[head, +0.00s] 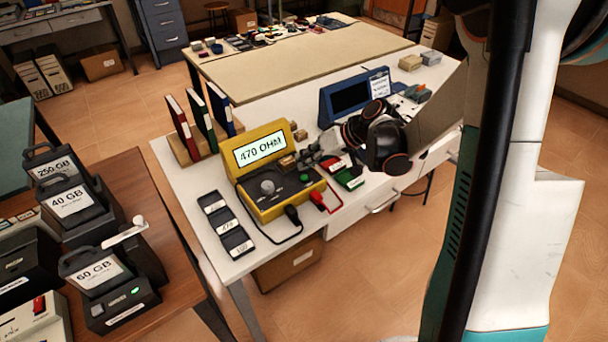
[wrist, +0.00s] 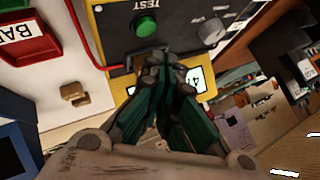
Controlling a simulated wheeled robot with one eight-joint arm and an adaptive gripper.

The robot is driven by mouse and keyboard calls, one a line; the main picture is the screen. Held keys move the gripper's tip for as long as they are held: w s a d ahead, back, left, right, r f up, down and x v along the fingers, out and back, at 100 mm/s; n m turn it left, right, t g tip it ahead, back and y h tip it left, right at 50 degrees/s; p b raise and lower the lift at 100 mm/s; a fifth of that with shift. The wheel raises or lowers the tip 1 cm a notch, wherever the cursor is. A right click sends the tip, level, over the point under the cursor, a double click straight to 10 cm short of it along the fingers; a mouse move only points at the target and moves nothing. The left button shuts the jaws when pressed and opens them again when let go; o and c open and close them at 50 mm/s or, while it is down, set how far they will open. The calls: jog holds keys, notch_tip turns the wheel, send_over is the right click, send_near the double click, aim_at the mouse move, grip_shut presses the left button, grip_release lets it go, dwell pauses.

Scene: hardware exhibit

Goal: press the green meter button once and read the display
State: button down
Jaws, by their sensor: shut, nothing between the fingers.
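The yellow meter (head: 266,209) stands open on the white bench, its raised lid display (head: 261,148) reading "470 OHM". Its green button (head: 305,178) is on the dark panel, right of a grey dial (head: 268,186). In the wrist view the green button (wrist: 147,26) sits under the word TEST, just beyond my fingertips and uncovered. My gripper (wrist: 160,66) is shut and empty, its tips over the panel edge nearest the display and apart from the button in the picture. In the head view my gripper (head: 314,152) is beside the meter's right side. The display (wrist: 194,80) is mostly hidden by my fingers in the wrist view.
Red and black leads curve at the meter's front. A blue-framed device (head: 350,97) stands behind my arm. Three dark tagged pieces (head: 225,223) lie left, with upright binders (head: 200,119) behind.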

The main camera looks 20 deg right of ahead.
aim_at(306, 175)
jog(key=shift+r+p, duration=1.05)
jog(key=shift+r, duration=0.8)
jog(key=shift+f, duration=0.1)
